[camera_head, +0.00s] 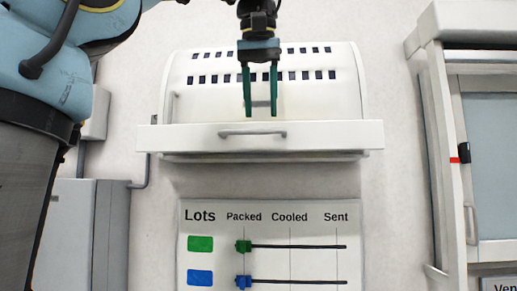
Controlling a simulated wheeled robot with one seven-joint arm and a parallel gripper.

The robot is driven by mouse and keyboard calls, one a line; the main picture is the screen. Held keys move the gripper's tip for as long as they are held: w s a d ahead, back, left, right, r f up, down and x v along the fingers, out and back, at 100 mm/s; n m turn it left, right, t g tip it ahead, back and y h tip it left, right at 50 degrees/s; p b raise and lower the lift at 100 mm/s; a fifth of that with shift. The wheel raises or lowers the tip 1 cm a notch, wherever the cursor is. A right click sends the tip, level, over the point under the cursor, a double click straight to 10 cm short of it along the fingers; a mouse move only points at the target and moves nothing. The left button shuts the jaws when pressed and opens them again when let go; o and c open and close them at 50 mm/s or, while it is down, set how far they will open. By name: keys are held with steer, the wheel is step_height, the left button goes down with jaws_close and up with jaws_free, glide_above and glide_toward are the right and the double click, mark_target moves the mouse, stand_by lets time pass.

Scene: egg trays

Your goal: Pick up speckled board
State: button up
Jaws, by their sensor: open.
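My gripper (260,113) hangs in the upper middle of the head view, its two dark green fingers pointing down. The fingers are apart with nothing seen between them. They show in front of the white slotted hood, above its front handle; I cannot tell how near they are to it. I see no speckled board in this view.
The white hood (320,103) has a front ledge with a grey handle (252,133). Below is a "Lots" panel (270,203) with green and blue sliders. A white-framed cabinet (443,150) stands right, a grey box (85,235) lower left. Plain wall lies between.

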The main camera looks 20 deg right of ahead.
steer(key=shift+a+p+x, duration=0.2)
steer(key=shift+x, duration=1.1)
steer(key=shift+a+p+x, duration=0.15)
steer(key=shift+a+x, duration=0.05)
steer(key=shift+x, duration=1.1)
steer(key=shift+c, duration=0.4)
jaws_close()
